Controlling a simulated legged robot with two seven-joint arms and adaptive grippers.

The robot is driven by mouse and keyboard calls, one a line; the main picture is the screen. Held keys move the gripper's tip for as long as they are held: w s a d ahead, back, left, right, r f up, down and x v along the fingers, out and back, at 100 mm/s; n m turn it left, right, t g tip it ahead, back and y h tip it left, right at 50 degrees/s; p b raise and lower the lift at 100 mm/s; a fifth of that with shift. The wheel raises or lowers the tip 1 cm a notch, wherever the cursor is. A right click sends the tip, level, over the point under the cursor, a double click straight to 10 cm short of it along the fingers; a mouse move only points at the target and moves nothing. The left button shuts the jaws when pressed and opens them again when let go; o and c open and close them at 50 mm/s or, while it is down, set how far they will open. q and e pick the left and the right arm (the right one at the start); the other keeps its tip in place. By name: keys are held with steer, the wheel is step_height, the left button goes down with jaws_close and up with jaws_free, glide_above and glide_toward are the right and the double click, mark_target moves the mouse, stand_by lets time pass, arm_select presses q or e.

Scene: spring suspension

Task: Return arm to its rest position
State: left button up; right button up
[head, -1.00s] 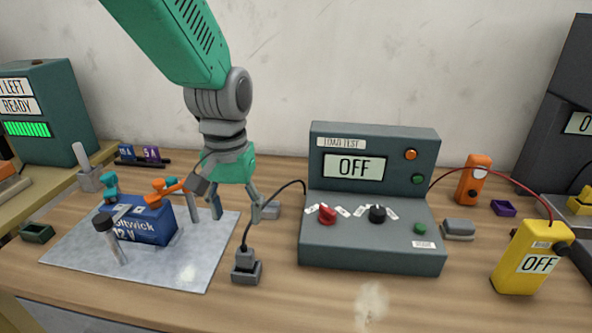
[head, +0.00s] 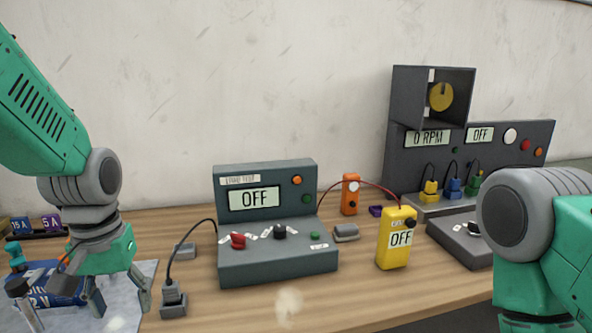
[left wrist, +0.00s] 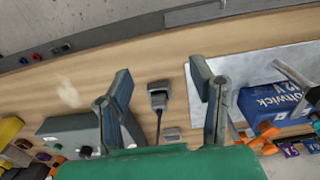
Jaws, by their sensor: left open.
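My left gripper (head: 118,298) is open and empty, its fingers pointing down over the right part of the grey mat (head: 142,272). It stands to the right of the blue 12 V battery (head: 40,290), which is cut off by the left picture edge and partly hidden by my left arm. In the left wrist view my left gripper (left wrist: 160,78) shows its fingers spread with nothing between them but a grey plug connector farther off. The battery (left wrist: 275,100) is beyond the right finger there. My right arm shows at the right of the head view; its fingers are not visible.
A load test box (head: 268,260) reading OFF stands right of my left gripper, with a grey plug connector (head: 173,300) between them. A yellow meter (head: 396,240), an orange unit (head: 350,195) and a dark motor stand (head: 405,120) are farther right. The front middle of the table is clear.

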arm_select(q)
steer(key=s+a+f+m+b, duration=0.1)
steer(key=s+f, duration=0.3)
steer(key=f, duration=0.7)
steer(key=s+a+f, duration=0.1)
steer(key=s+f, duration=0.4)
steer(key=f, duration=0.5)
steer(key=s+f+m, duration=0.2)
steer(key=s+f, duration=0.9)
steer(key=s, duration=0.3)
steer(key=shift+d+f+t+b, duration=0.15)
steer(key=shift+d+t+b, duration=0.15)
steer(key=shift+b, duration=0.15)
arm_select(e)
steer(key=shift+s+a+f, duration=0.1)
steer(key=shift+s+f, duration=0.1)
steer(key=shift+f, duration=0.65)
arm_select(q)
steer(key=shift+d, duration=0.1)
steer(key=shift+c, duration=0.3)
